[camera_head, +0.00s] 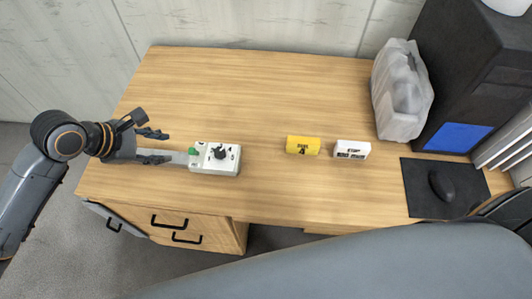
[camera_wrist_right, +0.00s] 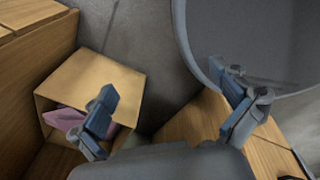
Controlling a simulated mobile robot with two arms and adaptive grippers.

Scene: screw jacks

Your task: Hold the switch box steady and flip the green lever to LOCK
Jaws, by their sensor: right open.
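The white switch box (camera_head: 228,163) sits on the wooden desk, left of centre in the head view. It has a black knob (camera_head: 219,152) on top and a small green lever (camera_head: 194,151) at its left side. A pale grey strip extends left from the box toward my left gripper. My left gripper (camera_head: 167,146) is open just left of the box, its fingers spread and pointing at it, apart from the green lever. The lever's labels are too small to read. My right gripper (camera_wrist_right: 170,92) is open and empty in the right wrist view, away from the box.
A yellow block (camera_head: 303,145) and a white block (camera_head: 352,149) lie right of the box on the desk (camera_head: 250,85). An open cardboard box (camera_wrist_right: 95,80) shows in the wrist view.

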